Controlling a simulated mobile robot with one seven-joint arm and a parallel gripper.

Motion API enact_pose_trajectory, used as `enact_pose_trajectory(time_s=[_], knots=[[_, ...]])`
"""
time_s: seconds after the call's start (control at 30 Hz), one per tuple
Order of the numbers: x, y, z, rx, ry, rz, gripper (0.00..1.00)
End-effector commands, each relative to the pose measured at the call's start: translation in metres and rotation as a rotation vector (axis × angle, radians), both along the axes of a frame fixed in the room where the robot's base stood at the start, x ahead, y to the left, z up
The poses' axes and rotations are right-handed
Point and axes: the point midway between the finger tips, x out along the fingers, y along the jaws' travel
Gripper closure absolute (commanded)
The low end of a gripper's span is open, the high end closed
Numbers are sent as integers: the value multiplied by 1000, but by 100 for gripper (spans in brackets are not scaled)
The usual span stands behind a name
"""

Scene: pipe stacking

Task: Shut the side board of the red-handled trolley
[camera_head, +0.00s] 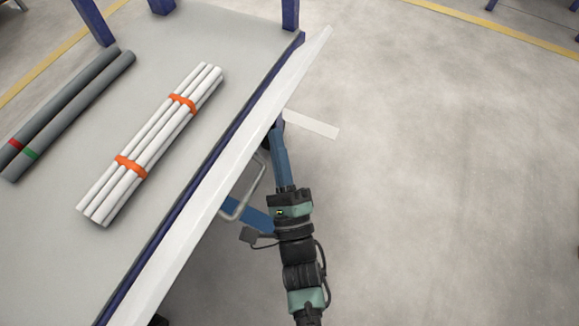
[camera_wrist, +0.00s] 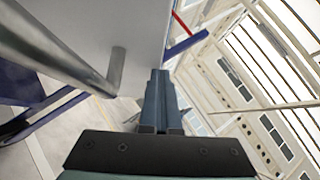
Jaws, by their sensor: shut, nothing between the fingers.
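The trolley has a grey deck (camera_head: 110,150) with a blue frame. Its white side board (camera_head: 228,172) runs along the deck's right edge in the head view. A grey metal loop handle (camera_head: 257,188) shows on the board's outer side. The board's face (camera_wrist: 128,22) and the handle's bar (camera_wrist: 116,72) are close by in the wrist view. My gripper (camera_head: 277,128) is shut and empty, with its blue fingers on the board's outer side. Its fingertips (camera_wrist: 160,75) appear right beside the board; whether they touch it I cannot tell. A thin red bar (camera_wrist: 182,22) shows behind the board.
A strapped bundle of white pipes (camera_head: 152,145) and grey pipes (camera_head: 66,112) with red and green bands lie on the deck. A white strip (camera_head: 314,125) is on the floor beside the trolley. The concrete floor (camera_head: 450,180) to the right is clear.

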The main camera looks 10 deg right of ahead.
Motion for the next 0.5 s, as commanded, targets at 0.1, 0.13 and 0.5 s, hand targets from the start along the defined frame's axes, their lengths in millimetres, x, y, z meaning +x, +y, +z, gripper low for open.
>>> enact_pose_trajectory(time_s=[0.1, 0.13, 0.5], knots=[[6, 10, 26, -83, 53, 6, 100], [7, 12, 29, -104, 67, 5, 100], [27, 41, 52, -347, 233, 5, 100]])
